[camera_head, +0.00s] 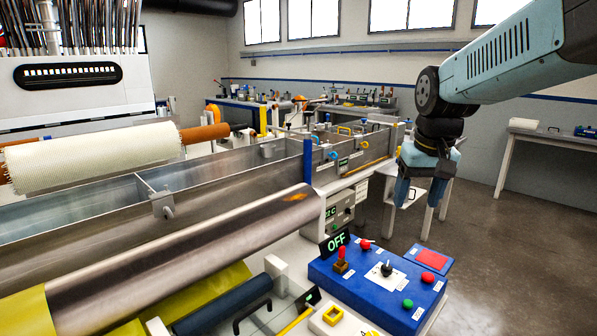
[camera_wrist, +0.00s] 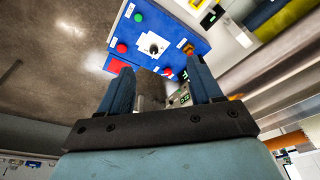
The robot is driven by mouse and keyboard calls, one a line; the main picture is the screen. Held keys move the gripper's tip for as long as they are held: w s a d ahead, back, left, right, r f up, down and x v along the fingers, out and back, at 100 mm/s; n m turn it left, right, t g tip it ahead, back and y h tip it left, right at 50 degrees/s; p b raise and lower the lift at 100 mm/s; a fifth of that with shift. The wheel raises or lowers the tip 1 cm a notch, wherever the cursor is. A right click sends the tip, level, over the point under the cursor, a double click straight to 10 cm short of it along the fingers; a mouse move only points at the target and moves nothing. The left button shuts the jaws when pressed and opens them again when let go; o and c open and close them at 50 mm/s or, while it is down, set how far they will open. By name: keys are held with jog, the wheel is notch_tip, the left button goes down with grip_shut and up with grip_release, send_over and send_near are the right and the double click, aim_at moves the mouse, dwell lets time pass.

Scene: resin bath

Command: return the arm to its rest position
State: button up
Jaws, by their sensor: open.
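My gripper (camera_head: 420,193) hangs from my arm at the right of the head view, fingers pointing down. It is in the air beyond the blue control box (camera_head: 340,292) and to the right of the metal bath (camera_head: 120,208). In the wrist view the two blue fingers of my gripper (camera_wrist: 160,88) stand apart with nothing held between them. The blue control box also shows in the wrist view (camera_wrist: 184,22), past the fingertips. It carries red and green buttons, a black knob and a red lever. A small display beside it reads OFF.
A large metal roller (camera_head: 190,255) and a white wound roll (camera_head: 95,157) lie along the bath. A temperature unit (camera_head: 338,212) stands between bath and control box. The floor (camera_head: 510,240) right of my gripper is clear.

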jog(key=s+t, duration=0.3)
jog(key=s, duration=0.9)
jog(key=shift+s+f, duration=0.15)
jog(key=shift+f, duration=0.15)
